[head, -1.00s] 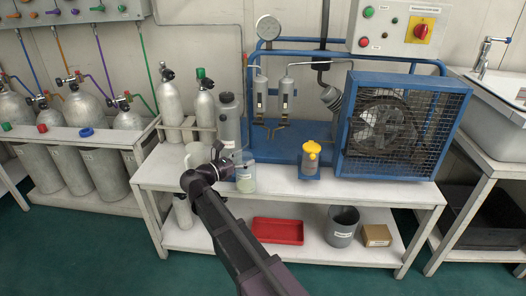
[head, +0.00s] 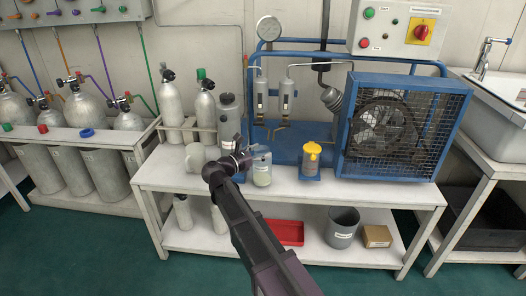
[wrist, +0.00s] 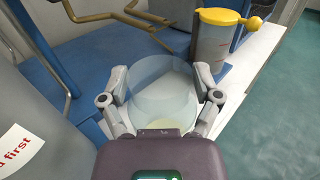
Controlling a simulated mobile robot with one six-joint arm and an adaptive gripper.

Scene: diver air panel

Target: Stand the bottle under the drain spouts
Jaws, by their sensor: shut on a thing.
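The bottle (head: 262,169) is clear and wide, with pale contents at its bottom and a label on its front. My gripper (head: 257,153) is shut on it; in the wrist view my gripper (wrist: 163,92) has a finger on each side of the bottle (wrist: 160,75). The bottle looks upright, at the front left of the blue compressor base (head: 283,147). I cannot tell if it touches the bench. The drain spouts (head: 277,128) hang below two grey filter cylinders, behind and right of the bottle; brass spouts (wrist: 120,18) also show in the wrist view.
A yellow-lidded container (head: 311,160) stands to the right, against the blue base. The caged fan (head: 400,125) fills the right of the bench.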

